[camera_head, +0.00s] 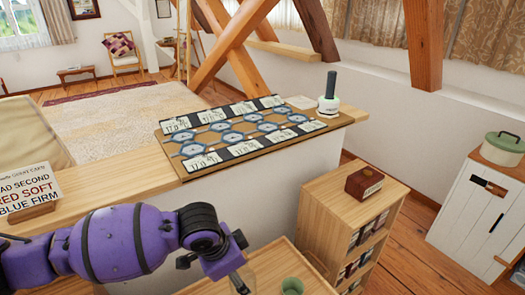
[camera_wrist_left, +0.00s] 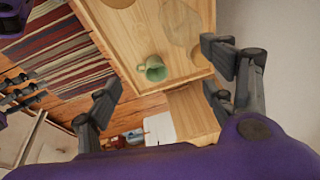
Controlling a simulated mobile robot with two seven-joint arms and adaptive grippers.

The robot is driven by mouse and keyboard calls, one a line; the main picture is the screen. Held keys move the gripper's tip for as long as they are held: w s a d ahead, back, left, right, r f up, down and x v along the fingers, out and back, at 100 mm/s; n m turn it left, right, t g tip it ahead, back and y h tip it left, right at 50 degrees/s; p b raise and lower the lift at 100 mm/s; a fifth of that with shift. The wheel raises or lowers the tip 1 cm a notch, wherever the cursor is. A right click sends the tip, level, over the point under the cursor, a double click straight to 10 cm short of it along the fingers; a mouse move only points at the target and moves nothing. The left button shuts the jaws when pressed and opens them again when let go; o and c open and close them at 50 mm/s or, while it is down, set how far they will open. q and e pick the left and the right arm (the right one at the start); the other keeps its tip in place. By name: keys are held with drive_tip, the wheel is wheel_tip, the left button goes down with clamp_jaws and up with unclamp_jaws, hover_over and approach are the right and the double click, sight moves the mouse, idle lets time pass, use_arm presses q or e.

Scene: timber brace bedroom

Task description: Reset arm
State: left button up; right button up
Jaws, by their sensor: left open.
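My purple left arm (camera_head: 125,242) reaches in from the left across the bottom of the head view. My left gripper (camera_head: 238,272) is at its end, only partly visible near the bottom edge. In the left wrist view the dark fingers (camera_wrist_left: 162,88) are spread wide with nothing between them. A green cup (camera_head: 292,286) is on a light wooden surface (camera_head: 262,265), to the right of the gripper and apart from it. The cup also shows in the left wrist view (camera_wrist_left: 152,68), with its handle visible.
A small wooden shelf unit (camera_head: 345,212) bears a dark red box (camera_head: 364,182). A white cabinet (camera_head: 472,218) with a green pot (camera_head: 503,148) stands right.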

use_arm(q)
drive_tip(key=w+d+r+n+t+h, duration=0.1)
drive_tip(key=w+d+n+t+h, duration=0.15)
drive_tip(key=d+t+h, duration=0.55)
drive_tip(key=s+a+f+n+y, duration=0.1)
drive_tip(key=s+a+f+y, duration=0.1)
drive_tip(key=a+f, duration=0.1)
drive_tip(key=s+a+f+n+y+p, duration=0.1)
drive_tip(key=s+a+f+n+y, duration=0.1)
drive_tip(key=s+a+f, duration=0.1)
drive_tip(key=s+a+f+n+t+y, duration=0.1)
drive_tip(key=s+a+f+n+y, duration=0.1)
drive_tip(key=s+a+f, duration=0.1)
drive_tip(key=shift+a+f, duration=0.3)
drive_tip(key=shift+a, duration=0.25)
drive_tip(key=shift+a+f, duration=0.25)
drive_tip(key=shift+a, duration=0.25)
drive_tip(key=s+a+f+n+g+y, duration=0.1)
drive_tip(key=s+a+f, duration=0.3)
drive_tip(key=s, duration=0.6)
drive_tip(key=s+a+f+n+g+y, duration=0.2)
drive_tip(key=s+a+f, duration=0.3)
drive_tip(key=s, duration=0.4)
drive_tip(key=shift+s+f+n+y+p, duration=0.35)
drive_tip(key=shift+f+n+y, duration=0.05)
drive_tip(key=shift+f+n, duration=0.3)
